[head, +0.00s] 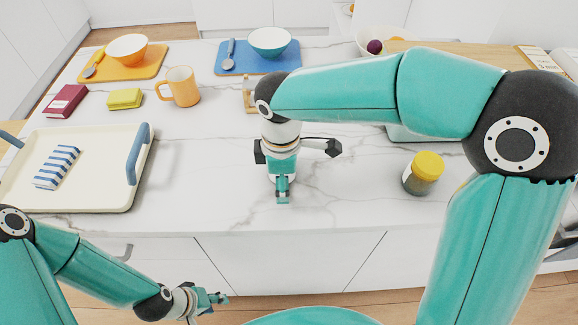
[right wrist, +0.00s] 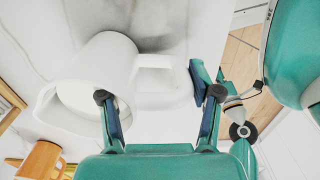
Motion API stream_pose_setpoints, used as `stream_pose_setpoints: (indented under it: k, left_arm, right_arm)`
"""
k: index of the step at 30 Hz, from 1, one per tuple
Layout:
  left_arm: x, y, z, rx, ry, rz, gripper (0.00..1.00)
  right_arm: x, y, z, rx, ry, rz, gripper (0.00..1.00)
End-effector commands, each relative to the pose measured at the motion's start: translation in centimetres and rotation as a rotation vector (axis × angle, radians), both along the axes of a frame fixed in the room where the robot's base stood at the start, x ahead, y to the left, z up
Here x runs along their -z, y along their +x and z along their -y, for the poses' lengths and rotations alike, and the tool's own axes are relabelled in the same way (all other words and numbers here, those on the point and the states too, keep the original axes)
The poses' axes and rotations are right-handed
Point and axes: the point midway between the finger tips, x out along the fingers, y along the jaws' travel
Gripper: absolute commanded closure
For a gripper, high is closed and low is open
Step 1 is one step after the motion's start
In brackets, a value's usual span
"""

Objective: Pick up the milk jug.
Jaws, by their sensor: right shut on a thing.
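The white milk jug (right wrist: 105,62) fills the upper left of the right wrist view, with its open mouth toward the lower left and its handle (right wrist: 152,76) to the right. My right gripper (right wrist: 160,96) has its two fingers at the jug and is shut on it. In the head view my right gripper (head: 282,190) points down over the counter's front middle and hides most of the jug. I cannot tell whether the jug touches the counter. My left gripper (head: 215,299) is low in front of the counter, away from the jug; its jaw opening is unclear.
A cream tray (head: 95,198) with a striped cloth (head: 56,167) is at left. An orange mug (head: 180,87), yellow sponge (head: 125,99) and bowls on mats stand behind. A yellow-lidded jar (head: 423,173) is right of the gripper. The counter between tray and gripper is clear.

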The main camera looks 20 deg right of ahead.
Motion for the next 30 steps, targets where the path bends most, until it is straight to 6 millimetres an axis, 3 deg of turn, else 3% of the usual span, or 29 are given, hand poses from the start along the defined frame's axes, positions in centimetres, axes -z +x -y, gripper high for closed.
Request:
stream_pose_setpoints:
  k: [1, 3, 4, 17, 23, 30]
  left_arm:
    - [0.0, 0.0, 0.0, 0.000, 0.000, 0.000, 0.60]
    - [0.0, 0.0, 0.0, 0.000, 0.000, 0.000, 0.60]
    - [0.0, 0.0, 0.0, 0.000, 0.000, 0.000, 0.60]
    - [0.0, 0.0, 0.0, 0.000, 0.000, 0.000, 0.60]
    - [-0.1, 0.0, 0.0, 0.000, 0.000, 0.000, 0.60]
    - [-0.4, 0.0, 0.0, 0.000, 0.000, 0.000, 0.60]
  right_arm:
    - [0.1, -0.1, 0.0, 0.000, -0.001, -0.004, 0.88]
    - [0.1, -0.1, 0.0, 0.000, -0.001, -0.004, 0.99]
    - [0.0, -0.1, 0.0, 0.000, 0.000, -0.003, 1.00]
    - [-0.8, -0.1, 0.0, 0.000, -0.001, -0.001, 1.00]
    - [-3.2, 0.0, 0.0, 0.002, 0.002, 0.003, 1.00]
    - [-9.2, 0.1, 0.0, 0.002, 0.004, 0.006, 1.00]
